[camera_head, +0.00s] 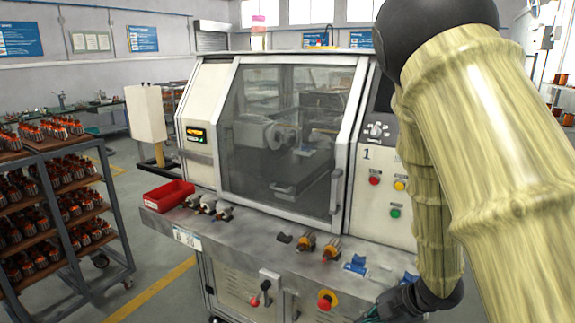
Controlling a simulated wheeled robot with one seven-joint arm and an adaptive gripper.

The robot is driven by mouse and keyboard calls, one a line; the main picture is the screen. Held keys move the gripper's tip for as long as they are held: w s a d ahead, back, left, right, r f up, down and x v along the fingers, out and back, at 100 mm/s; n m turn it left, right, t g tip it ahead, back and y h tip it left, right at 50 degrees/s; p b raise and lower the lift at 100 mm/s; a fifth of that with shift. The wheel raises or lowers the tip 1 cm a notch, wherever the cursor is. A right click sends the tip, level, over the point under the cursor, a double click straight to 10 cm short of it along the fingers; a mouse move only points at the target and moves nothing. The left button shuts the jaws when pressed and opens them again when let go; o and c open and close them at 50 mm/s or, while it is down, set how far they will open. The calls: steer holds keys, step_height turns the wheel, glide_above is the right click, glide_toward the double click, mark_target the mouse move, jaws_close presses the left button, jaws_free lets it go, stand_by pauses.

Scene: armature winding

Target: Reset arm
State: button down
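My arm (500,130) fills the right side of the head view, with a pale wood-like cover. It bends down toward the front right of the machine's ledge. My gripper (378,312) shows only in part at the bottom edge, below the dark wrist. Its fingers are mostly cut off, so I cannot tell whether it is open or shut, or whether it holds anything.
A winding machine (205,85) with a closed glass door (285,125) stands ahead. Its grey ledge (255,232) carries a red bin (168,195), several armatures (305,243) and blue holders (355,265). A loaded rack (105,190) stands left; floor shows between.

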steer(key=s+f+m+h+b, duration=0.1)
steer(key=s+f+m, duration=0.55)
steer(key=f, duration=0.45)
steer(key=s+f+m+h+b, duration=0.1)
steer(key=s+f+m, duration=0.5)
steer(key=f, duration=0.5)
steer(key=s+d+f+m+g+h, duration=0.1)
steer(key=s+f+m+g+h, duration=0.1)
steer(key=s+f+m, duration=0.3)
steer(key=s+d+f+m+g+h, duration=0.1)
steer(key=s+f+m, duration=0.4)
steer(key=s, duration=0.8)
steer(key=shift+s+d+f+g+h+b, duration=0.3)
steer(key=shift+s+f+g+h, duration=0.1)
steer(key=shift+g, duration=0.1)
